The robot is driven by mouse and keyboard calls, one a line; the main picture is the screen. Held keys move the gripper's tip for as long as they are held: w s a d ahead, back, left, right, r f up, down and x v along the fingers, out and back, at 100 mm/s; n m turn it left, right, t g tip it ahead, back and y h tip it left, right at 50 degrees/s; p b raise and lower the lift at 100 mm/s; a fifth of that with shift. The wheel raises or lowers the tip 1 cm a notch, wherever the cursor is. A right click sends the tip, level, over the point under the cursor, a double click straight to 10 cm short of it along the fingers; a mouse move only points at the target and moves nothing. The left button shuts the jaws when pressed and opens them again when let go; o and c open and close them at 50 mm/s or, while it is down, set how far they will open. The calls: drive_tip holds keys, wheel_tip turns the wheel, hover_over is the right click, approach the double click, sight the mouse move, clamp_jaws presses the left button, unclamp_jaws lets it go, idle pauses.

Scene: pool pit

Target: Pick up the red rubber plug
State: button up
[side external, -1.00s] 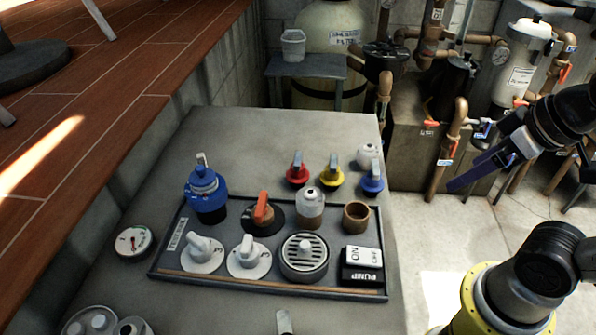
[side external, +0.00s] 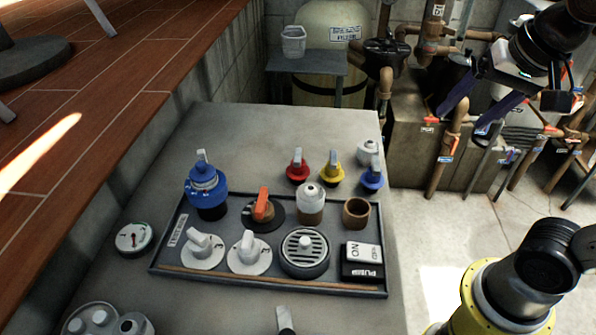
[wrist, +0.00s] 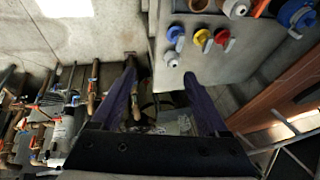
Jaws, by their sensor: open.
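The red rubber plug (side external: 297,168) has a grey upright tab and stands on the grey slab, behind the tray, leftmost in a row of coloured plugs. It also shows near the top of the wrist view (wrist: 222,38), right of the yellow plug. My gripper (side external: 462,118) is open and empty, up in the air to the right of the slab, well apart from the plug. In the wrist view its two purple fingers (wrist: 160,72) are spread with nothing between them, and the plug lies beyond and right of them.
The yellow plug (side external: 332,174) stands close beside the red one; the blue plug (side external: 372,180) and a white plug (side external: 368,153) are further right. A dark tray (side external: 164,250) of fittings lies in front. Pipes (side external: 447,150) stand right of the slab. Bare slab lies behind the row.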

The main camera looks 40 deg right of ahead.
drive_tip(key=w+a+r+m+g+h, duration=0.1)
drive_tip(key=w+r+m, duration=0.1)
drive_tip(key=w, duration=0.3)
drive_tip(key=w+a+r+m, duration=0.1)
drive_tip(key=w+m, duration=0.2)
drive_tip(key=w, duration=0.2)
drive_tip(key=m+g+h, duration=0.1)
drive_tip(key=g+h, duration=0.1)
hover_over(295, 157)
drive_tip(key=s+d, duration=0.2)
drive_tip(key=s, duration=0.2)
wheel_tip(295, 157, down, 6)
drive_tip(key=w+a+f+n, duration=0.1)
drive_tip(key=w+a+f, duration=0.1)
drive_tip(key=a+f, duration=0.4)
drive_tip(key=x, duration=0.8)
drive_tip(key=shift+s, duration=0.3)
drive_tip(key=shift+w+x, duration=0.15)
drive_tip(key=shift+x, duration=1.25)
drive_tip(key=shift+w+x, duration=0.1)
drive_tip(key=shift+x, duration=1.3)
drive_tip(key=shift+a, duration=0.15)
clamp_jaws()
